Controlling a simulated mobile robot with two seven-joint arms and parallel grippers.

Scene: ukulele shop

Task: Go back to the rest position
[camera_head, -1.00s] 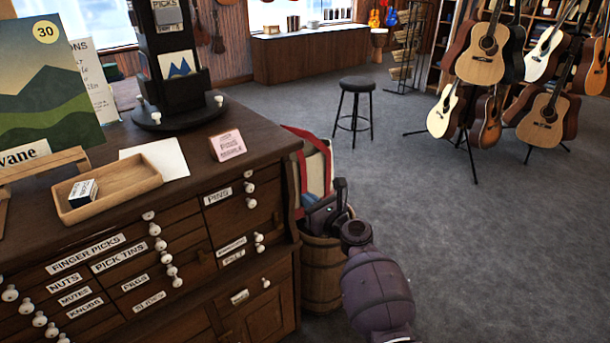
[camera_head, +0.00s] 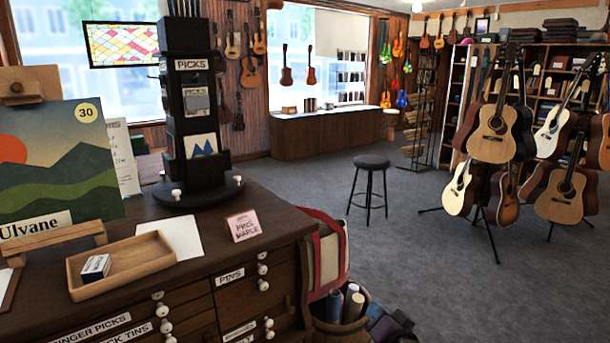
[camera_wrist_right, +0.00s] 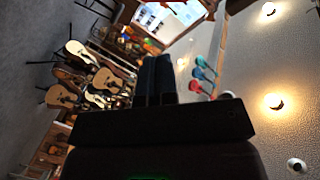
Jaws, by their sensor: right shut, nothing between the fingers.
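My right gripper (camera_head: 384,322) shows only in part at the bottom edge of the head view, just right of the barrel beside the counter. In the right wrist view its two dark fingers (camera_wrist_right: 156,80) are together with nothing between them, and they point toward the far wall and ceiling. My left gripper is in neither view.
A wooden drawer counter (camera_head: 215,215) at left bears a tray (camera_head: 125,270), a picks stand (camera_head: 195,110) and a small pink card (camera_head: 243,226). A barrel (camera_head: 340,330) holds rolls beside it. A stool (camera_head: 371,165) and guitars on stands (camera_head: 495,135) stand beyond. Grey carpet between is open.

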